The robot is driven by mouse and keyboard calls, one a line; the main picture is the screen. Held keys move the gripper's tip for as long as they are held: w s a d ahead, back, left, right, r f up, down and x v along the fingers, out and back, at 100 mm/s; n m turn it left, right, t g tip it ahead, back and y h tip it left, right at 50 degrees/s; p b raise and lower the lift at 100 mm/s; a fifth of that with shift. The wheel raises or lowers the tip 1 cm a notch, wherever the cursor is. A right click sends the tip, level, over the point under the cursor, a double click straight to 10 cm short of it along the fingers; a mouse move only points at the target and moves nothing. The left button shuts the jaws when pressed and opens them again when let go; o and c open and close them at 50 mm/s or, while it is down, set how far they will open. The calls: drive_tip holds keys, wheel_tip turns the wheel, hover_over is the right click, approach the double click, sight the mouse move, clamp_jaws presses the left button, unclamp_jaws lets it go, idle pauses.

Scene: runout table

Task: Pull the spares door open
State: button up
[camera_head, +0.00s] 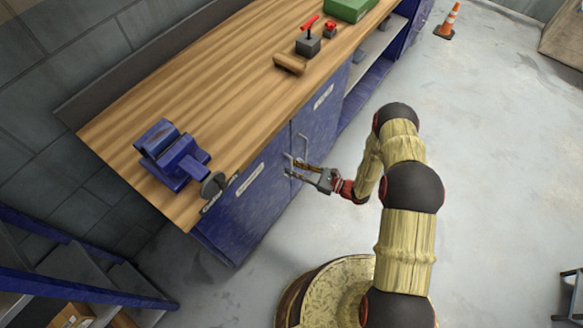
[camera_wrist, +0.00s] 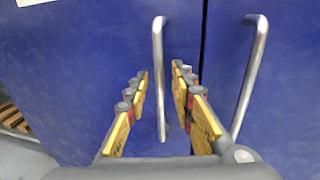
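The blue cabinet under the bench has two closed doors side by side, a left door (camera_head: 252,196) and a right door (camera_head: 320,118). Each has a white label too small to read, so I cannot tell which is the spares door. In the wrist view the left door's silver bar handle (camera_wrist: 159,60) shows between my fingers, and the right door's handle (camera_wrist: 250,75) is just right of them. My gripper (camera_head: 292,169) is open, its fingertips on either side of the left handle. I see no finger touching the bar, and cannot tell how deep it sits.
A blue vise (camera_head: 172,157) sits at the near end of the wooden bench top (camera_head: 205,98). A wooden block (camera_head: 290,64), a grey box with a red lever (camera_head: 307,45) and a green case (camera_head: 347,8) are farther along.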

drive_tip(key=shift+w+a, duration=0.3)
drive_tip(key=shift+a, duration=0.25)
drive_tip(key=c, duration=0.3)
clamp_jaws()
idle(0.3)
